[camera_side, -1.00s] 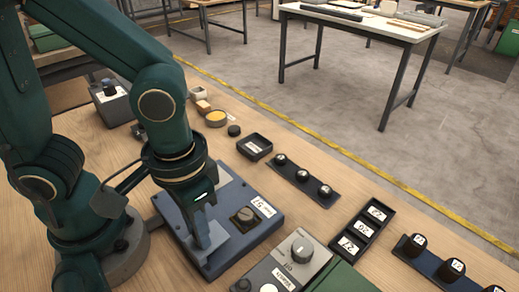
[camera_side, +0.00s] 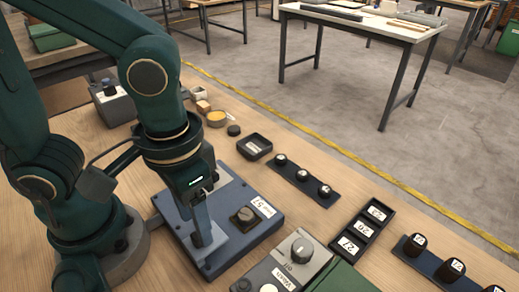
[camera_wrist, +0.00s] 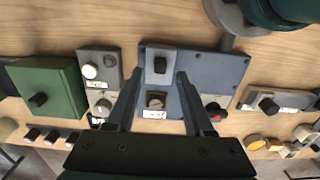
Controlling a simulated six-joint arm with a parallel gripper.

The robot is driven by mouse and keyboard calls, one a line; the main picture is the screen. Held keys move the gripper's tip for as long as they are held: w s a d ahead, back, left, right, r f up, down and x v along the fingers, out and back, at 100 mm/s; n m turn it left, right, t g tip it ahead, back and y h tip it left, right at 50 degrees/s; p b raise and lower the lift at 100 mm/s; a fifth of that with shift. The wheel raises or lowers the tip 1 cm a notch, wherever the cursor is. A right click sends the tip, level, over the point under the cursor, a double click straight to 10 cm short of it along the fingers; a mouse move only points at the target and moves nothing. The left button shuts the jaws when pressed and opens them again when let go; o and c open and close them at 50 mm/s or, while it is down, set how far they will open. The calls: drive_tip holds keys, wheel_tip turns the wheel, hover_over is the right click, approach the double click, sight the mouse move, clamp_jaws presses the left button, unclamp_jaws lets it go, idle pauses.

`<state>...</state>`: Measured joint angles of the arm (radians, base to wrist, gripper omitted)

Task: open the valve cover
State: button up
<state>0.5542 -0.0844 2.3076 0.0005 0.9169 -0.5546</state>
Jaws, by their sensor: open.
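A blue box (camera_side: 267,226) with a white label lies on the wooden bench, and in the wrist view it fills the middle (camera_wrist: 228,70). A lighter blue-grey plate on it (camera_side: 222,250), which looks like the cover, carries a small black handle (camera_wrist: 160,64). A dark square knob (camera_side: 243,217) is beside the plate, above the label. My gripper (camera_wrist: 160,76) is open, its two fingers apart on either side of the handle in the wrist view. In the side view my gripper (camera_side: 202,238) is low over the plate. I cannot tell whether the fingers touch anything.
A grey panel with a dial (camera_side: 302,251) and a green box (camera_side: 343,278) stand close beside the blue box. A black labelled tray (camera_side: 362,229) and knob strips (camera_side: 302,181) lie farther right.

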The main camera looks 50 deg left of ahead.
drive_tip(key=shift+r, duration=1.3)
drive_tip(key=w+a+r+t, duration=0.3)
drive_tip(key=a+r+t, duration=0.1)
drive_tip(key=a, duration=0.4)
drive_tip(key=shift+w+a+t, duration=0.15)
drive_tip(key=shift+a+t, duration=0.1)
drive_tip(key=shift+t, duration=0.55)
